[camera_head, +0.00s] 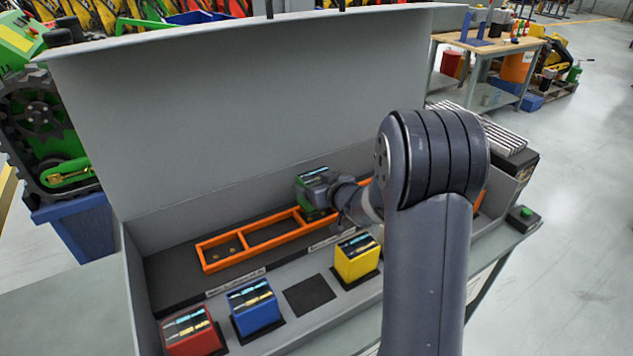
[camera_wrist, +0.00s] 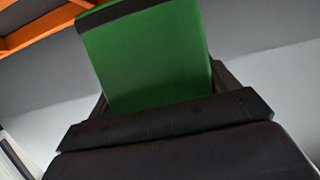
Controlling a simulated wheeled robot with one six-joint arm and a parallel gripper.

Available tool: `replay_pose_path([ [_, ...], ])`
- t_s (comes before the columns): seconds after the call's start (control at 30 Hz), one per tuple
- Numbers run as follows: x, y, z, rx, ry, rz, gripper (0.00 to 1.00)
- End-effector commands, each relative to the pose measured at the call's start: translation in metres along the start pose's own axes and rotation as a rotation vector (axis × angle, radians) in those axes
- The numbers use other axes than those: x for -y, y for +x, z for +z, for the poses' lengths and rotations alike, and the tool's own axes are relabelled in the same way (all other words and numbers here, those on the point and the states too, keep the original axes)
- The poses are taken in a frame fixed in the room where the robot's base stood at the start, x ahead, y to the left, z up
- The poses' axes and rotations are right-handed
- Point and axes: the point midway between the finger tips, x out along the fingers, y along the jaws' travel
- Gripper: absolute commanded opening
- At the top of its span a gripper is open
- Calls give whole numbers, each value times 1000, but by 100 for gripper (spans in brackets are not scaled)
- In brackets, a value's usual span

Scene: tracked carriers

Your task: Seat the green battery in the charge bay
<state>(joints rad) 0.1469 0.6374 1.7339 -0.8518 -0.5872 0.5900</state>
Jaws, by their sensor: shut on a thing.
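My gripper (camera_head: 341,190) is shut on the green battery (camera_head: 308,191), whose top is dark with a label. The battery is over the orange frame (camera_head: 224,266), near its middle; I cannot tell whether it touches the frame or is above it. In the wrist view the green battery (camera_wrist: 145,60) stands between the dark jaws (camera_wrist: 170,115), slightly tilted in the picture. The frame's left compartment is empty, with small gold contacts on its floor. My arm hides part of the frame's right side. The small labels in front of the frame are too blurred to tell which compartment is the charge bay.
A red battery (camera_head: 190,335), a blue battery (camera_head: 256,308) and a yellow battery (camera_head: 357,259) stand in front of the frame. An empty dark pad (camera_head: 309,295) lies between blue and yellow. A tall grey panel (camera_head: 220,110) rises behind. A green button box (camera_head: 523,217) is at right.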

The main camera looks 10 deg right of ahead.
Motion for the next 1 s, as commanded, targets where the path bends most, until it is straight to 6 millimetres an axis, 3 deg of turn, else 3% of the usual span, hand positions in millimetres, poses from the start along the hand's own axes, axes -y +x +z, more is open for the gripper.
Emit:
replay_pose_path([
  [0.2, 0, 4, 8, -6, -1, 0, 31],
  [1.0, 0, 3, 8, -6, 1, 0, 31],
])
